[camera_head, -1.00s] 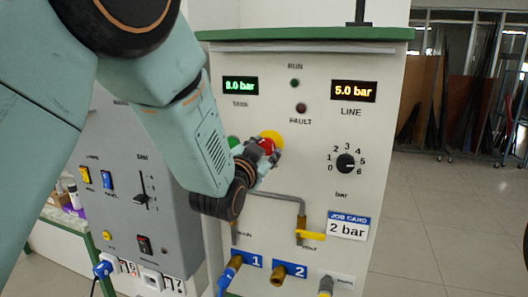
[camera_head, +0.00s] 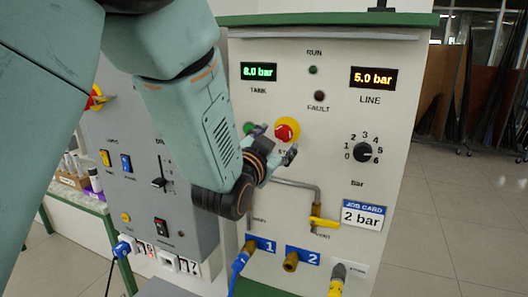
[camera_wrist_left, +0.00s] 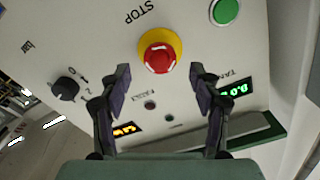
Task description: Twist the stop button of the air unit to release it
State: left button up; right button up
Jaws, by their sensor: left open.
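The stop button (camera_head: 284,134) is a red mushroom knob on a yellow round collar, on the pale front panel of the air unit (camera_head: 330,230). In the left wrist view the knob (camera_wrist_left: 158,60) shows white arrow marks, with the word STOP beside the collar. My right gripper is not in view.
A pipe with a yellow vent lever (camera_head: 324,222) runs below. A black dial (camera_head: 362,152) is at the right. A grey switch box (camera_head: 150,200) stands at the left.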

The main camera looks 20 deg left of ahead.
pick_arm(q)
jog(key=s, duration=0.8)
jog(key=shift+a, duration=0.15)
jog(key=shift+s, duration=0.1)
